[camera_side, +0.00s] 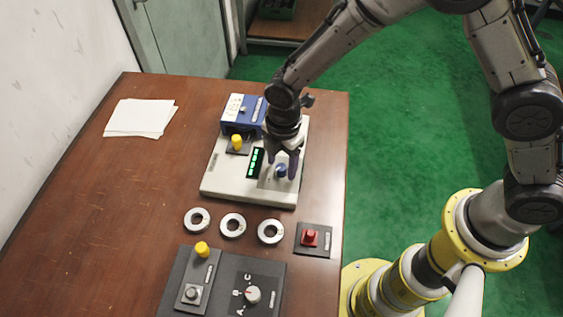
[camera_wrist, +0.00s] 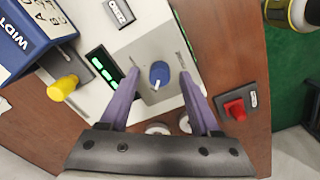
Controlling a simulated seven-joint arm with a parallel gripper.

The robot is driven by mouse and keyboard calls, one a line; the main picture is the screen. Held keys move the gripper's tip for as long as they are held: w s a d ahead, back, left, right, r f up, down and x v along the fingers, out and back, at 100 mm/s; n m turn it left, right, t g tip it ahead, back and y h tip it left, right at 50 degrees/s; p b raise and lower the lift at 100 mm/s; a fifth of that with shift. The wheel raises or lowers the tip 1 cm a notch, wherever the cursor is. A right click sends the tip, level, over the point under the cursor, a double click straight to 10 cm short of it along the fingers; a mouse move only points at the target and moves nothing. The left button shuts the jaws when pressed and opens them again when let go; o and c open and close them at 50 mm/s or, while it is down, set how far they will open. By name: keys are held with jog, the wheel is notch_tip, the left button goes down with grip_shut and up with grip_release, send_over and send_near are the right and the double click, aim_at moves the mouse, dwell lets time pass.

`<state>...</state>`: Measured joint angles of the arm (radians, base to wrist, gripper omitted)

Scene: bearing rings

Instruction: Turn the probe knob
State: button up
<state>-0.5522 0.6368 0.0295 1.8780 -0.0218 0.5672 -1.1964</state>
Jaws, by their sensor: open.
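The probe knob appears to be the blue knob (camera_side: 281,170) on a grey plate of the white instrument (camera_side: 225,181). In the wrist view the blue knob (camera_wrist: 159,73) shows a white pointer mark toward the lower left. My gripper (camera_side: 281,165) points down over the instrument, with its fingers around the knob in the side view. In the wrist view my gripper (camera_wrist: 160,83) has its two purple fingers spread, one on each side of the knob, with a gap to each. Whether the fingertips are level with the knob is hard to tell.
A green display (camera_side: 255,162) and a yellow knob (camera_side: 237,142) sit left of the blue knob. A blue box (camera_side: 238,115) stands behind. Three bearing rings (camera_side: 232,225), a red button (camera_side: 310,237) and a dark selector panel (camera_side: 259,275) lie in front. Paper (camera_side: 140,117) lies far left.

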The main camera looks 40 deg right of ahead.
jog(key=shift+f, duration=0.25)
grip_shut()
